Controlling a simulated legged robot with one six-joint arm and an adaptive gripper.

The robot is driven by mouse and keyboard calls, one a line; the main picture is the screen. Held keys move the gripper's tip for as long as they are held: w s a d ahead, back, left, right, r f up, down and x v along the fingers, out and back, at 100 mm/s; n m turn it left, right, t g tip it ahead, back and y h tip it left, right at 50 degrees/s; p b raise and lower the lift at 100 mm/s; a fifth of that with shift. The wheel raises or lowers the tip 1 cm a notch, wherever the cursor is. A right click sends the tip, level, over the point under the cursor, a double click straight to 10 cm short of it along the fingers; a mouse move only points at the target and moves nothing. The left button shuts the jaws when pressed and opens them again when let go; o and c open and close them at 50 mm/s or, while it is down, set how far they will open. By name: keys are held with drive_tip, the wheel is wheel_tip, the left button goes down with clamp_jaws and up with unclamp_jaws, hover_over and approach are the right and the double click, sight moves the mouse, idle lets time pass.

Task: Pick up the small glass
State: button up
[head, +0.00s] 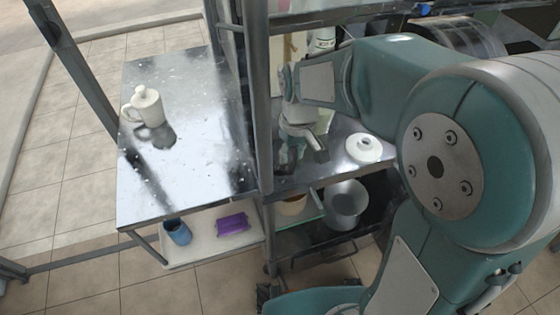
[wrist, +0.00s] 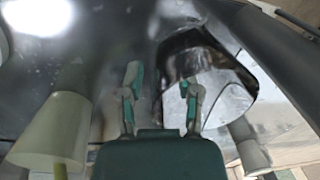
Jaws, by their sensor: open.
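My gripper (head: 301,150) reaches down over the metal counter, just left of a white round lid-like object (head: 363,148). I cannot clearly make out a small glass in either view; the arm and gripper hide part of the counter. A pale, translucent cup-like shape (wrist: 58,130) stands at the left of the wrist view, apart from the fingers, and I cannot tell what it is.
A white lidded mug (head: 147,106) stands on the left metal table (head: 190,185). A metal post (head: 257,95) rises between table and counter, close to my gripper. Below are a blue cup (head: 177,232), a purple packet (head: 232,224) and a metal pot (head: 346,208). The left table is mostly clear.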

drive_tip(key=shift+d, duration=0.2)
drive_tip(key=shift+c, duration=0.7)
clamp_jaws()
drive_tip(key=shift+r, duration=0.2)
